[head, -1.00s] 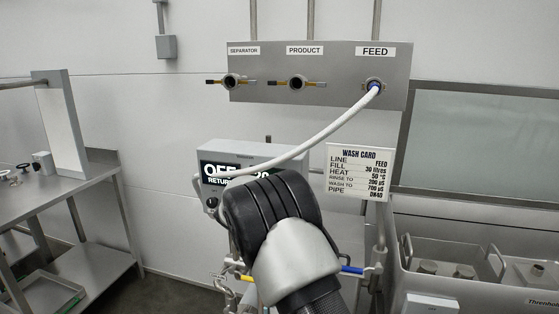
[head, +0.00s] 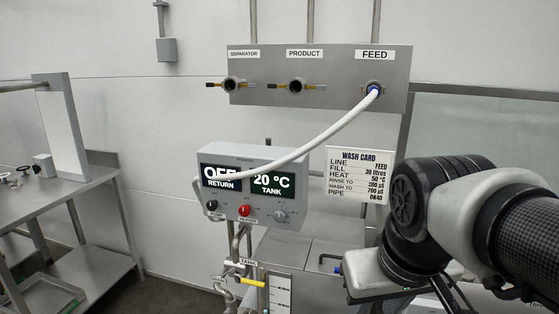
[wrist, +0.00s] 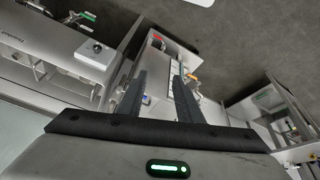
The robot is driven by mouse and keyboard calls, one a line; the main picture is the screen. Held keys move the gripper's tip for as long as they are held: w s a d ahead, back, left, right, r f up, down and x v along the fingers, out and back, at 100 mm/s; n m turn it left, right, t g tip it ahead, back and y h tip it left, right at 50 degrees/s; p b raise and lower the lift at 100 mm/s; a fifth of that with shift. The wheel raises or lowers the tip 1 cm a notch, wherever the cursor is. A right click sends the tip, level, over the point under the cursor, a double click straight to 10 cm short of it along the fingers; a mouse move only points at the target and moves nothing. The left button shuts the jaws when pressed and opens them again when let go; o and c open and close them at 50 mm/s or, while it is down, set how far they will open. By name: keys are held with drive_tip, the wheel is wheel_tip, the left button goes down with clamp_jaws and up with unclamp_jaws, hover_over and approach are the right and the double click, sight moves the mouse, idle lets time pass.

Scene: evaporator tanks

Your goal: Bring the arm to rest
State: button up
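My arm (head: 440,220) is bent at the right of the head view, in front of the sink's left end. My gripper (wrist: 160,76) shows in the wrist view with its two dark fingers apart and nothing between them. Beyond the fingers, well away from them, are the cart's pale top and fittings. The fingers cannot be made out in the head view.
A control box (head: 250,185) reads OFF return and 20 °C tank. A white hose (head: 318,143) runs from the FEED port on the wall panel (head: 335,90) to near the box. The wash card (head: 360,175) hangs clear of my arm. A steel table (head: 70,235) stands left.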

wheel_tip(320, 180, up, 15)
drive_tip(key=s+m+t+p, duration=0.1)
drive_tip(key=p, duration=1.4)
drive_tip(key=shift+s, duration=0.4)
drive_tip(key=shift+a+f, duration=0.1)
drive_tip(key=shift+f, duration=0.05)
